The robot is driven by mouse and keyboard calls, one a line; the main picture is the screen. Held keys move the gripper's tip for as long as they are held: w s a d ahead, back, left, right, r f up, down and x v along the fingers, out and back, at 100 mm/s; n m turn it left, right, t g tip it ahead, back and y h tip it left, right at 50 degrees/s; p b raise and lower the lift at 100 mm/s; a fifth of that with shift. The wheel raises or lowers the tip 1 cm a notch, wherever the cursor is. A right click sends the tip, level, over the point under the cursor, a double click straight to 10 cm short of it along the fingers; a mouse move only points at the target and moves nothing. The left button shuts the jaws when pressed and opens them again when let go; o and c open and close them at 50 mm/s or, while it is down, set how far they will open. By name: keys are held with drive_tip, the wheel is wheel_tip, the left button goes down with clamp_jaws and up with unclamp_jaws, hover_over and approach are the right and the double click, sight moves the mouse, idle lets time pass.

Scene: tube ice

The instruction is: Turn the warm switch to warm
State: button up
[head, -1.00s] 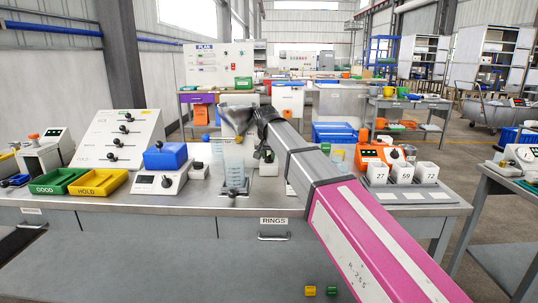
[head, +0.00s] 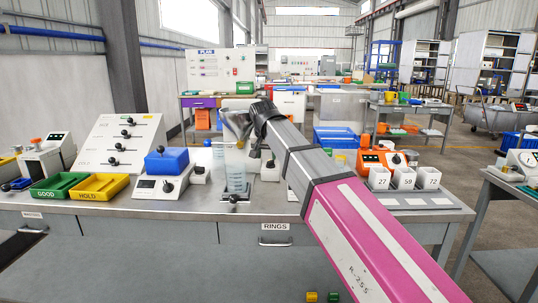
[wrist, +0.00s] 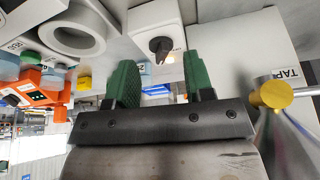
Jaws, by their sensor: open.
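A white box with a dark knob (wrist: 161,47) shows in the wrist view, with a small orange glow beside the knob. It looks like the warm switch, but I cannot read a label on it or its setting. In the head view a white box (head: 270,172) stands behind my arm, partly hidden, and is probably the same one. My gripper (wrist: 160,82) is open and empty, its green fingers apart, with the knob between and beyond them in the picture. I see no contact with the knob. In the head view my gripper (head: 238,128) is above the bench.
A brass tap knob (wrist: 272,95) with a TAP label is close to the right finger in the wrist view. A clear graduated cylinder (head: 236,178) stands below my gripper. An orange device (head: 374,162) and numbered white cups (head: 403,179) stand to the right.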

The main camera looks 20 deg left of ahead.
drive_tip(key=s+d, duration=0.1)
drive_tip(key=s, duration=0.6)
drive_tip(key=shift+s+d, duration=0.2)
drive_tip(key=shift+s, duration=0.2)
